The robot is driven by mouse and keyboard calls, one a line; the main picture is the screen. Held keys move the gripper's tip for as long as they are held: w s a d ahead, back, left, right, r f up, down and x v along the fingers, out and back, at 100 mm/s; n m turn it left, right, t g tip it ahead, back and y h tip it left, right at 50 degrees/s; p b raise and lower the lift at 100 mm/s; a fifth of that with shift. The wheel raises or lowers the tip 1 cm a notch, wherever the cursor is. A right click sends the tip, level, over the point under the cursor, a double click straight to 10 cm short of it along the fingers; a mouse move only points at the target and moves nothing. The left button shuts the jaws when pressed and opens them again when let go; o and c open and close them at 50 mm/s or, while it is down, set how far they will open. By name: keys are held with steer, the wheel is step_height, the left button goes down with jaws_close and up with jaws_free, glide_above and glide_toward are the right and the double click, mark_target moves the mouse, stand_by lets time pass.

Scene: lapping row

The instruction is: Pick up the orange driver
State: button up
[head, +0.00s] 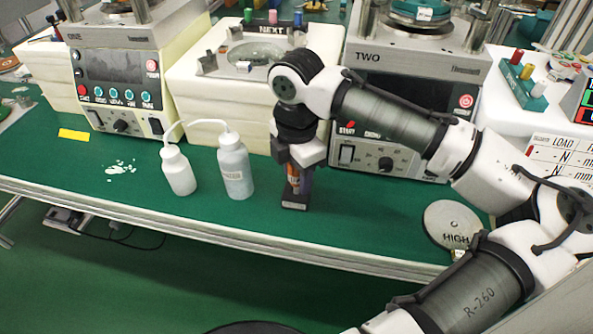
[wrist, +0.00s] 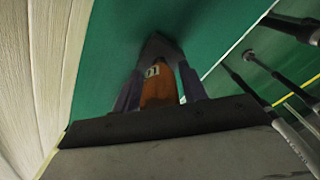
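The orange driver (head: 292,184) stands upright at the front of the green bench, its lower end at a small dark block (head: 295,203) with a pale label. My gripper (head: 299,180) points straight down over it, with a finger on each side. In the wrist view the driver's orange part (wrist: 158,90), with a tag reading 01, lies between my fingers (wrist: 160,90). The driver's upper end is hidden by my gripper.
Two white squeeze bottles (head: 178,171) (head: 235,166) stand left of my gripper. Machine TWO (head: 385,160) and a cream block (head: 250,90) are close behind. A round HIGH plate (head: 453,224) lies to the right. The bench's front edge (head: 250,238) is near.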

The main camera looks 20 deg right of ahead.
steer(key=c, duration=0.7)
step_height(320, 180, up, 20)
steer(key=shift+r+p, duration=0.1)
steer(key=shift+p, duration=0.8)
